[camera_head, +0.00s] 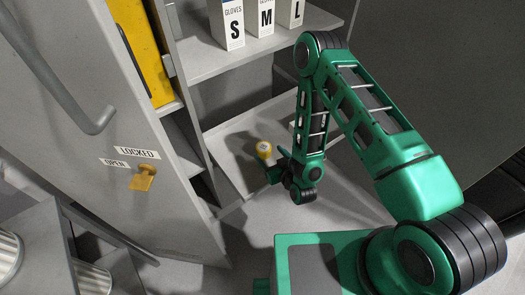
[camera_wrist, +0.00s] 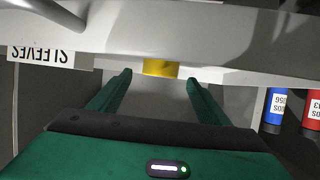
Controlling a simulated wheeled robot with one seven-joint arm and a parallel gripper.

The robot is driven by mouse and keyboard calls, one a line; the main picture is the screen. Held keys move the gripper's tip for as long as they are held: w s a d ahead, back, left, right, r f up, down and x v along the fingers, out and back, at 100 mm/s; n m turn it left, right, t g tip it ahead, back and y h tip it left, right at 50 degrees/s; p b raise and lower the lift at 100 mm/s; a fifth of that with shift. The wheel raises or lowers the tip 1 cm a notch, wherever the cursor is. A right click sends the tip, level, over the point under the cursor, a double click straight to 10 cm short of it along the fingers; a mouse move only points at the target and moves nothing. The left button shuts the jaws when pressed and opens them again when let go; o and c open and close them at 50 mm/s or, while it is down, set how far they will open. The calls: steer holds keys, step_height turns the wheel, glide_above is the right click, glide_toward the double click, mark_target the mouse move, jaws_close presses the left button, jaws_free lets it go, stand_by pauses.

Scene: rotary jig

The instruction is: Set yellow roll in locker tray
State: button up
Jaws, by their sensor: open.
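The yellow roll (camera_head: 264,149) stands upright in the pale locker tray (camera_head: 232,140), near its front right part. My gripper (camera_head: 277,163) is just to the right of and below the roll in the head view. In the wrist view the roll (camera_wrist: 160,68) shows between and slightly beyond my two open fingertips (camera_wrist: 159,78). The fingers look clear of it, with a gap on each side. Nothing is held. The underside of the roll is not clear in the wrist view.
The grey locker door (camera_head: 150,200) stands open at the left, with a yellow latch (camera_head: 143,178). A shelf (camera_head: 255,50) with glove boxes (camera_head: 266,18) is above the tray. A blue container (camera_wrist: 274,106) and a red one (camera_wrist: 312,112) show at the right in the wrist view.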

steer(key=v, duration=0.5)
steer(key=shift+s+d+r, duration=0.15)
steer(key=shift+s, duration=0.1)
